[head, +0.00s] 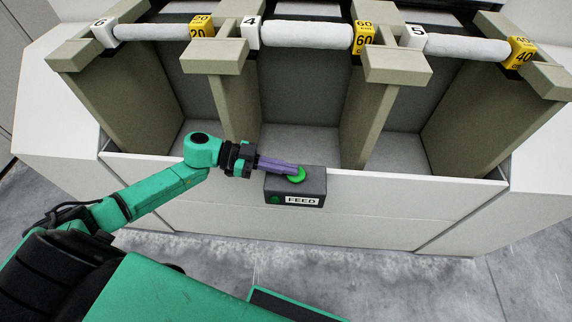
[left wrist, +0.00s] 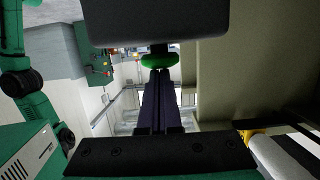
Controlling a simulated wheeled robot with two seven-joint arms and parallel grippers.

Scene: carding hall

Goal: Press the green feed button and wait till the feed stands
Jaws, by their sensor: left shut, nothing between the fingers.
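The green feed button (head: 297,175) sits on top of a dark grey box (head: 312,184) labelled FEED, mounted on the front edge of the white machine. My left gripper (head: 296,170) is shut and empty, with its purple fingers reaching over the box and their tips at the button. In the left wrist view the fingertips (left wrist: 161,74) meet the green button (left wrist: 160,60) beneath the dark box (left wrist: 155,20). I cannot tell whether the button is pressed down. A small green round spot (head: 275,198) is on the box's front. My right gripper is not in view.
White rolls (head: 305,35) lie across grey-green dividers (head: 225,90) behind the box, with white tags 6, 4, 5 and yellow tags 20, 60, 40. The bays between the dividers look empty. The machine's white front panel (head: 400,205) is clear right of the box.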

